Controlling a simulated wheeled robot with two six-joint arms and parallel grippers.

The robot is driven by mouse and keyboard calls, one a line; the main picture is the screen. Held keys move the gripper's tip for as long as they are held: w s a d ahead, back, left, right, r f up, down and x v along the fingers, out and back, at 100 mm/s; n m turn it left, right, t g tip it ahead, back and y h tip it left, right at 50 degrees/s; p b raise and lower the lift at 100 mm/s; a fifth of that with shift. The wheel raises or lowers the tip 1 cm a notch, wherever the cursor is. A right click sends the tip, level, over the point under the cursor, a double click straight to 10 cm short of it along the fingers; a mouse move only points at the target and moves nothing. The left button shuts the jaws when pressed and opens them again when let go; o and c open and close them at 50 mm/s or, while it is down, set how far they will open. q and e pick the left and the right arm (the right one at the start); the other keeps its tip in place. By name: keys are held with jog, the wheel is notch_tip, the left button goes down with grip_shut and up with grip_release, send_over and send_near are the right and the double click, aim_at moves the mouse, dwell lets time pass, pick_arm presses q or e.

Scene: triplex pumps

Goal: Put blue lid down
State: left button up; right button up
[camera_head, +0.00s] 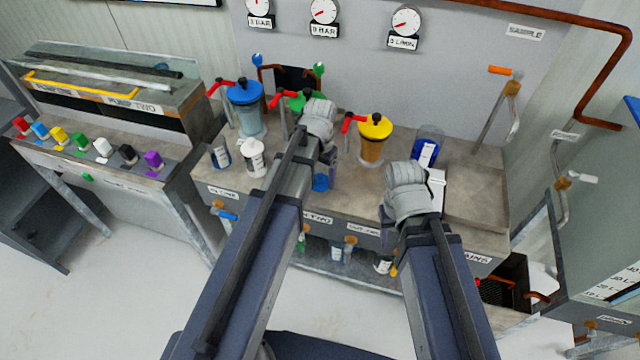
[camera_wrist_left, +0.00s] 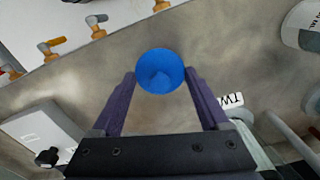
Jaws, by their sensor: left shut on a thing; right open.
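The blue lid (camera_head: 321,182) is a small round cap, shown low between the arms in the head view. In the left wrist view the blue lid (camera_wrist_left: 160,72) sits between the two purple fingers of my left gripper (camera_wrist_left: 161,80), which is shut on it. In the head view my left gripper (camera_head: 322,168) points down over the bench, its fingers largely hidden by my arm. I cannot tell how far the lid is above the surface. My right gripper (camera_head: 408,192) is at the bench's right part, its fingertips hidden behind its wrist.
The grey bench (camera_head: 475,205) carries a blue-topped vessel (camera_head: 245,95), a yellow-topped vessel (camera_head: 374,130), a white jar (camera_head: 254,158) and a blue container with a white label (camera_head: 428,150). Taps line its front. Bare bench surrounds the lid in the wrist view.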

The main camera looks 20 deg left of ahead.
aim_at(320, 175)
pick_arm(q)
jog(key=shift+f+b, duration=0.4)
jog(key=shift+f, duration=0.55)
pick_arm(e)
jog(key=shift+f, duration=0.9)
pick_arm(q)
jog(key=shift+f, duration=0.1)
jog(key=o, duration=1.2)
jog(key=shift+c, duration=0.2)
pick_arm(e)
jog(key=shift+f, duration=0.15)
pick_arm(q)
notch_tip(320, 175, up, 12)
jog(key=p, duration=1.2)
jog(key=shift+r, duration=0.2)
jog(key=s+d+y, duration=0.1)
jog(key=s+d, duration=0.9)
jog(key=s, duration=0.4)
jog(key=shift+s+d, duration=0.2)
jog(key=shift+d, duration=0.05)
pick_arm(e)
notch_tip(320, 175, up, 12)
